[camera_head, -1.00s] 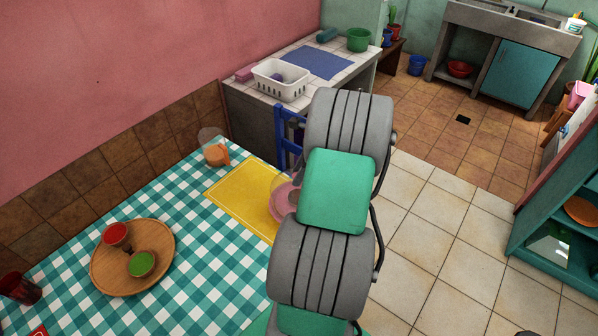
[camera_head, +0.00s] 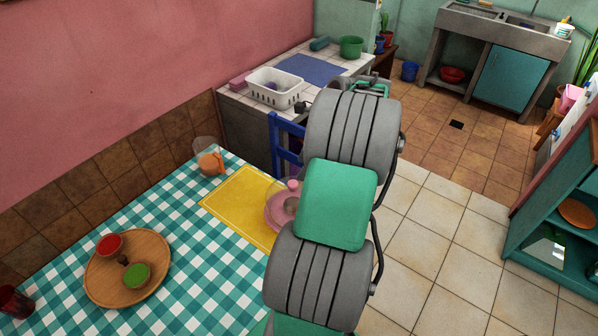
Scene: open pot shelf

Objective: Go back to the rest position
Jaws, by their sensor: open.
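My arm, in grey ribbed links with green covers, rises through the middle of the head view. My gripper is mostly hidden behind the upper grey link. A small dark part, apparently of my gripper (camera_head: 301,107), shows left of that link, in front of the white basket (camera_head: 275,92) in the picture. Nothing can be seen held in it.
The checked table (camera_head: 190,240) fills the lower left, with a yellow mat (camera_head: 235,208), a partly hidden pink dish (camera_head: 277,212), a clear jug (camera_head: 207,160) and a round wooden tray (camera_head: 155,262). A blue chair (camera_head: 277,145) stands beyond. Tiled floor is open at right, before a teal shelf (camera_head: 545,215).

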